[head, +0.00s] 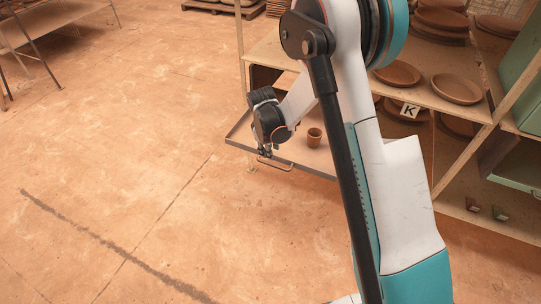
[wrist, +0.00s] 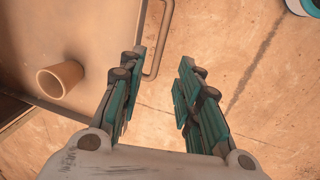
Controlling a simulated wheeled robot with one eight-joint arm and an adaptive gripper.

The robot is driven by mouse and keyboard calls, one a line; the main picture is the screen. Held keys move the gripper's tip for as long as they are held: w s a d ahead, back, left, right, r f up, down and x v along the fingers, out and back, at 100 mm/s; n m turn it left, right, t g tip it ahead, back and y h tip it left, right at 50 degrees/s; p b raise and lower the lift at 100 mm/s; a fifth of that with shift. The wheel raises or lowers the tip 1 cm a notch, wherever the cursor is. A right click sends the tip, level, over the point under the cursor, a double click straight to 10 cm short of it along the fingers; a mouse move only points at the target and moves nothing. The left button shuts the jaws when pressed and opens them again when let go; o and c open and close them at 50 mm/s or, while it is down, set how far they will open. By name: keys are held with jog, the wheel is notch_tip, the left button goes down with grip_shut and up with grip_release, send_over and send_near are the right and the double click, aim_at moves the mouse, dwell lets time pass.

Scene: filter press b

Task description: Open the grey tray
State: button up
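The grey tray (head: 240,138) juts out of the shelf unit at a low level, its front edge over open floor. It also shows at the left of the wrist view (wrist: 100,22). Its bar handle (head: 275,164) is on the front edge; in the wrist view the handle (wrist: 151,75) appears between my fingertips, closer to the left finger. My gripper (head: 265,153) is at the tray's front, fingers apart in the wrist view (wrist: 163,58). I cannot tell whether a finger touches the handle.
A small terracotta pot (head: 314,138) stands on the tray. Shelves with clay dishes (head: 456,88) and a card marked K (head: 409,111) are at right, beside a green drawer (head: 520,168). The floor (head: 120,150) at left is clear.

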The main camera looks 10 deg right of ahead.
jog(key=shift+s+a+r, duration=0.1)
jog(key=shift+r, duration=0.5)
jog(key=shift+s+a+r, duration=0.1)
jog(key=shift+r, duration=0.5)
jog(key=s+d+r+m+t, duration=0.1)
jog(key=s+r+m, duration=0.1)
jog(key=s+r, duration=0.35)
jog(key=s+d+r+m, duration=0.1)
jog(key=s+d+r, duration=0.1)
jog(key=r, duration=0.6)
jog(key=s+d+r+m+t, duration=0.1)
jog(key=s+r+m, duration=0.15)
jog(key=r, duration=0.35)
jog(key=s+d+r+m+t, duration=0.1)
jog(key=s+r+m, duration=0.1)
jog(key=s, duration=0.8)
jog(key=s+d+r+m+t+y, duration=0.1)
jog(key=s+d+r+m+t, duration=0.1)
jog(key=s, duration=0.8)
notch_tip(320, 180, up, 2)
jog(key=shift+r+m, duration=0.15)
jog(key=shift+m, duration=0.5)
